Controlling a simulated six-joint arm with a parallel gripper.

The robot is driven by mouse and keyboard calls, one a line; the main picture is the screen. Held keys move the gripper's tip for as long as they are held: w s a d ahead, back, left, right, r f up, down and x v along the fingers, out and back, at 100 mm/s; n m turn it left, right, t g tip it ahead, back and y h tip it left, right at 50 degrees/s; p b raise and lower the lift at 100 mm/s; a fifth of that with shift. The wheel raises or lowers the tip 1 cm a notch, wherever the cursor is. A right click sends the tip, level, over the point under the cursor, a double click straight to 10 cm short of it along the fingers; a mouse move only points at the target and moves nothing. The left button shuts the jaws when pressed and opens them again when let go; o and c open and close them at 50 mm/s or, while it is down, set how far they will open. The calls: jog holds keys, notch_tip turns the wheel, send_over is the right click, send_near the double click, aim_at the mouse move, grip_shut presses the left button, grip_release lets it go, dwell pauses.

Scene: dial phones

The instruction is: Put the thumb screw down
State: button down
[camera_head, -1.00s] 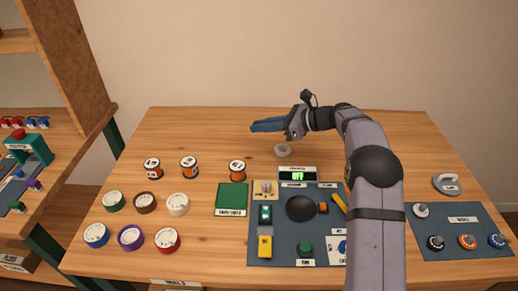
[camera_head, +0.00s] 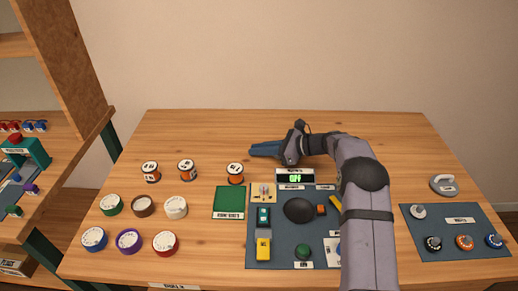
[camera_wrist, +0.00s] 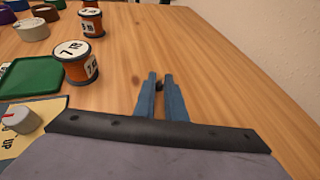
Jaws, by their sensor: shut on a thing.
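My gripper (camera_head: 264,150) points left, low over the bare wood behind the panel. In the wrist view its blue fingers (camera_wrist: 160,76) are close together on a small dark piece, seemingly the thumb screw (camera_wrist: 159,86). Most of the piece is hidden between the fingers, and it cannot be made out in the head view. A green tray (camera_head: 229,201) with a small label lies left of the panel, nearer the front than the gripper. It also shows in the wrist view (camera_wrist: 30,77).
Orange-and-white spools (camera_head: 236,174) stand left of my gripper. Caps and rings (camera_head: 176,207) lie front left. The dark panel (camera_head: 278,252) with switches and an "OFF" display (camera_head: 294,177) is in front. The back left table is clear.

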jog(key=shift+f, duration=0.15)
jog(key=c, duration=1.8)
grip_release()
jog(key=shift+r, duration=0.3)
jog(key=b+v, duration=0.1)
jog(key=v, duration=1.1)
jog(key=shift+f, duration=0.15)
